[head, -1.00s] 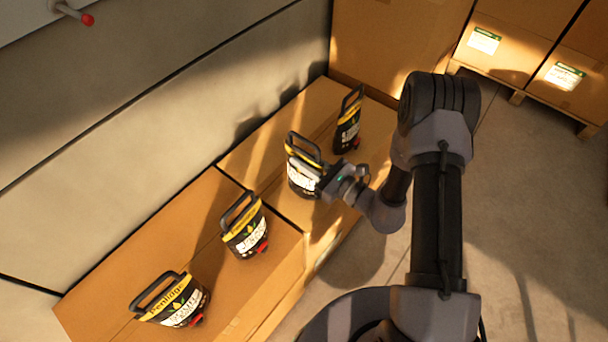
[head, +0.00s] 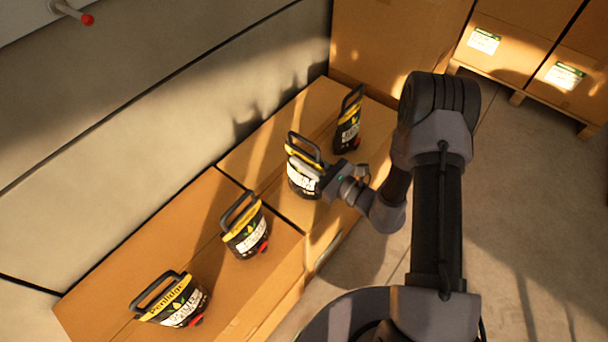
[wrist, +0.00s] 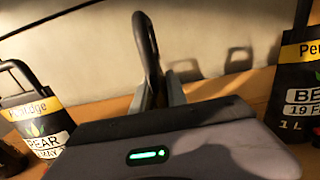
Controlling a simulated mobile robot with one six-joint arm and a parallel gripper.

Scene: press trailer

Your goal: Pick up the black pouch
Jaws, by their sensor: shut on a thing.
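Several black pouches with yellow bands, pale labels and black loop handles stand on the cardboard boxes. My gripper (head: 323,181) is at the right side of one black pouch (head: 302,178), third from the left, and is shut on it. In the wrist view, this pouch's black handle (wrist: 147,50) rises between my grey fingers (wrist: 158,92). Its body is mostly hidden there behind my gripper housing. The pouch is upright in the head view; I cannot tell whether its base touches the box.
A pouch (head: 347,130) stands behind the held one; two others (head: 246,228) (head: 176,300) stand toward the front left. The box top (head: 281,212) adjoins a pale wall (head: 150,120). Tall cartons (head: 390,40) stand at the back. Floor (head: 540,200) is clear at right.

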